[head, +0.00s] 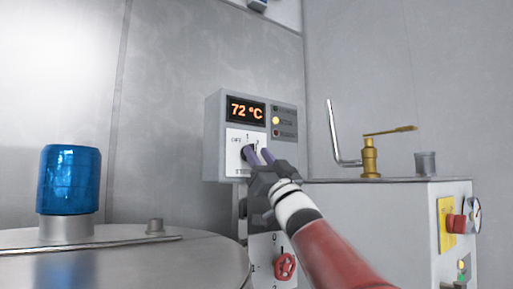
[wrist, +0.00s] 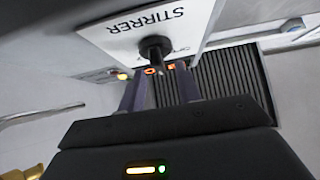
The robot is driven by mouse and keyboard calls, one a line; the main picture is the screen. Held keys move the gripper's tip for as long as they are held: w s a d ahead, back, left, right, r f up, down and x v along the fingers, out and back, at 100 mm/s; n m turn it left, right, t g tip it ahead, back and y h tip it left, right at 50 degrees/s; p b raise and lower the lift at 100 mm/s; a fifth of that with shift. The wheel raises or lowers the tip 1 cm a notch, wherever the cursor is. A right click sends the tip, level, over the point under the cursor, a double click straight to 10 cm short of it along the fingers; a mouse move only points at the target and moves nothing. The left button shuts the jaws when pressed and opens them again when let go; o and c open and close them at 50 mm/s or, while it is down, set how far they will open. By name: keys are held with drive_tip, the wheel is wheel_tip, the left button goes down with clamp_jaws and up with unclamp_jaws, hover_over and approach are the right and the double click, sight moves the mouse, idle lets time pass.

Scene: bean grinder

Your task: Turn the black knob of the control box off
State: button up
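The grey control box (head: 211,140) is on the wall, with an orange display reading 72 °C. Its white panel (head: 234,140) carries the black knob (wrist: 155,48), which shows in the wrist view beside the word STIRRER, upside down there. In the head view the knob is mostly hidden by my gripper (head: 257,152). In the wrist view the gripper (wrist: 160,75) points at the panel, and the knob is just beyond the fingertips, nearer the left one. I cannot tell whether they touch.
A second panel with a red knob (head: 285,265) is below the box. A blue beacon (head: 69,180) stands on a round metal lid at left. A grey cabinet (head: 385,215) at right carries a brass fitting (head: 370,157) and a red-and-yellow switch (head: 455,226).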

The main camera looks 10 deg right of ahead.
drive_tip(key=shift+x, duration=0.8)
clamp_jaws()
drive_tip(key=shift+n+g+y+p, duration=0.4)
drive_tip(key=shift+n+y, duration=0.4)
drive_tip(key=shift+n, duration=0.1)
drive_tip(key=n+g+y+p, duration=0.1)
drive_tip(key=n+g+y, duration=0.1)
drive_tip(key=n, duration=0.1)
drive_tip(key=n+g+y, duration=0.2)
drive_tip(key=n, duration=0.1)
drive_tip(key=n+g+y+p, duration=0.1)
drive_tip(key=n+g+y, duration=0.1)
drive_tip(key=n, duration=0.2)
drive_tip(key=shift+w+d+r+p, duration=0.1)
drive_tip(key=shift+p, duration=0.25)
drive_tip(key=shift+n+g+y+p, duration=0.3)
drive_tip(key=shift+n+g+y, duration=0.25)
drive_tip(key=shift+n+g, duration=0.85)
drive_tip(key=shift+n+g+y+p, duration=0.25)
drive_tip(key=shift+n+g+y, duration=0.3)
drive_tip(key=shift+n+g, duration=0.85)
drive_tip(key=shift+n, duration=0.4)
